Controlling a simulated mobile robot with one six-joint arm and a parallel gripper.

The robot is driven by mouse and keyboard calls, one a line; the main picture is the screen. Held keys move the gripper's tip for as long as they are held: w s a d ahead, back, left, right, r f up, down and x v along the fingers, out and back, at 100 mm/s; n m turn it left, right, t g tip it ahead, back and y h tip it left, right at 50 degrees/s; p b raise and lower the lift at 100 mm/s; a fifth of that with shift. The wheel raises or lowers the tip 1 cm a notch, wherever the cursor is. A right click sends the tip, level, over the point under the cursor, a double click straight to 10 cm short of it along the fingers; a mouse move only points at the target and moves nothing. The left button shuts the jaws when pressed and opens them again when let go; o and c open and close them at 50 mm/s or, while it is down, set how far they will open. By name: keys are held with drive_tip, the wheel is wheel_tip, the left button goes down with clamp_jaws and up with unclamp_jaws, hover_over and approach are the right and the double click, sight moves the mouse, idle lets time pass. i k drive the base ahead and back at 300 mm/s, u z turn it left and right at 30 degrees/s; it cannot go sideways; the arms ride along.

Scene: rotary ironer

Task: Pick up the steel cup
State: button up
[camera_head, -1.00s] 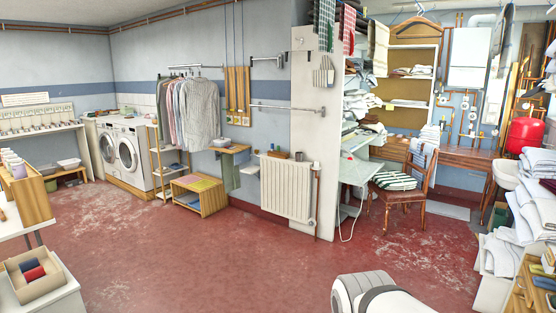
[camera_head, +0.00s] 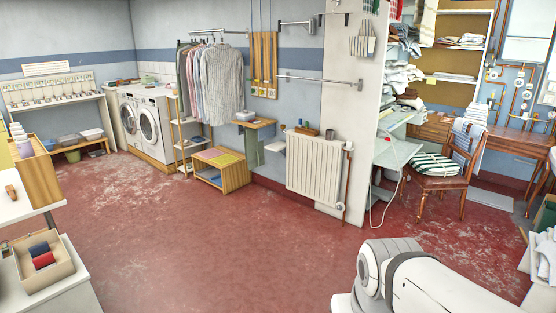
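A small grey cup-like thing (camera_head: 330,134) stands upright on top of the white radiator (camera_head: 314,165), near its right end. It looks like the steel cup, but it is too small to be sure of the metal. A brown box-like item (camera_head: 305,130) sits to its left on the radiator. My gripper is not in view. Only a white and grey part of my arm shows at the bottom right, well in front of the radiator and apart from it.
The red floor between me and the radiator is clear. A low wooden shelf (camera_head: 223,172) and a clothes rack stand left of the radiator. A chair (camera_head: 444,170) and an ironing board (camera_head: 399,151) are to the right. A box (camera_head: 45,262) sits on a white surface at lower left.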

sight(329, 134)
drive_tip(key=z, duration=0.05)
drive_tip(key=i, duration=2.05)
drive_tip(key=z, duration=0.15)
drive_tip(key=i, duration=3.45)
drive_tip(key=z, duration=0.1)
